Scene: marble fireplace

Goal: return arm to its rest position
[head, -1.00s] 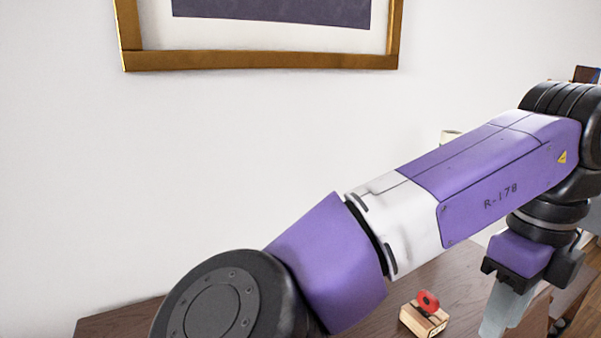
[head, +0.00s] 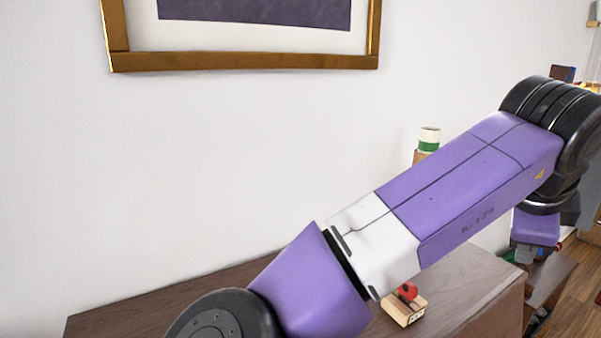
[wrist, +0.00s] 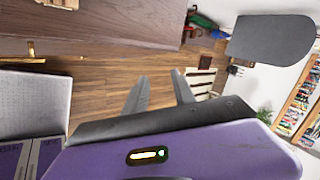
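My purple and white arm stretches across the head view from the lower left to the upper right. My gripper (wrist: 160,78) shows in the wrist view as two grey fingers set apart, with nothing between them. Wooden floor lies beyond the fingertips. In the head view, the purple gripper body hangs below the black wrist joint at the right, and its fingers cannot be made out clearly there.
A brown wooden cabinet (head: 480,285) stands beneath the arm. On it sits a small wooden block (head: 404,312) with a red round piece (head: 407,291). A green and white roll (head: 429,139) stands behind the arm. A gold picture frame (head: 245,60) hangs above. Open floor (head: 584,285) lies right.

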